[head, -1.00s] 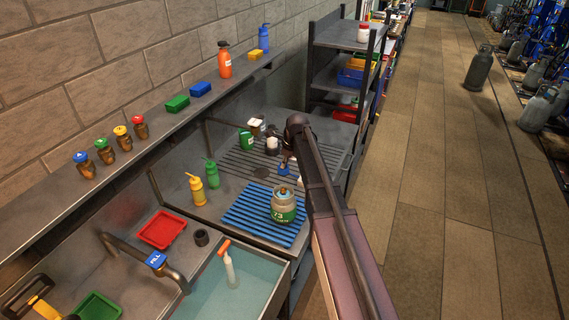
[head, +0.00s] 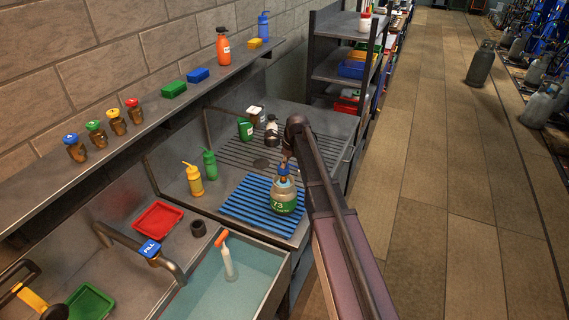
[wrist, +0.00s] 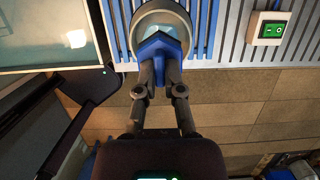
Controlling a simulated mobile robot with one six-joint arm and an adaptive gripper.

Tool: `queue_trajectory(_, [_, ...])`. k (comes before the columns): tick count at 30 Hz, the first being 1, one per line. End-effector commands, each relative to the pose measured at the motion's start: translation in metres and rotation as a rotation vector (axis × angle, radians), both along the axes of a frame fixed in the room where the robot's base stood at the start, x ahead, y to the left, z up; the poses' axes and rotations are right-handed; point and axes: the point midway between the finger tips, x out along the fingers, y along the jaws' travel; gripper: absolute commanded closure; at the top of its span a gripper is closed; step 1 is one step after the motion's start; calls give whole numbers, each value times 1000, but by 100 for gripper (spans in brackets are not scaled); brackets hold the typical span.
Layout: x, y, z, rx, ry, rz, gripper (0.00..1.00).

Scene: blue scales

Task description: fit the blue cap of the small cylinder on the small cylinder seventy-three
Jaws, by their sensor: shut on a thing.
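The small cylinder seventy-three (head: 284,203) stands upright on the blue slatted mat (head: 243,205), with a green band marked 73. My gripper (head: 284,160) is shut on the blue cap (head: 284,170), right over the cylinder's neck. In the wrist view the blue cap (wrist: 153,47) is between the two fingertips (wrist: 160,72), in front of the cylinder's round grey shoulder (wrist: 145,17). The neck is mostly hidden, so I cannot tell whether the cap touches it or is seated.
A yellow bottle (head: 194,180) and a green bottle (head: 210,164) stand left of the mat. A water basin (head: 240,282) with an orange-topped tube lies in front. A drain rack (head: 235,152) with several containers is behind. A green-switched box (wrist: 270,30) shows in the wrist view.

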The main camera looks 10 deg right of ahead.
Motion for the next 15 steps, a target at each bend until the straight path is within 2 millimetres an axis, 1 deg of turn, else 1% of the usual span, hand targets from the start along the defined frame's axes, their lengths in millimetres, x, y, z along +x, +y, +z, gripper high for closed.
queue_trajectory(1, [0,0,-7,0,0,0,100])
queue_trajectory(6, [0,0,-14,0,0,0,100])
queue_trajectory(15, [0,0,-18,0,0,0,100])
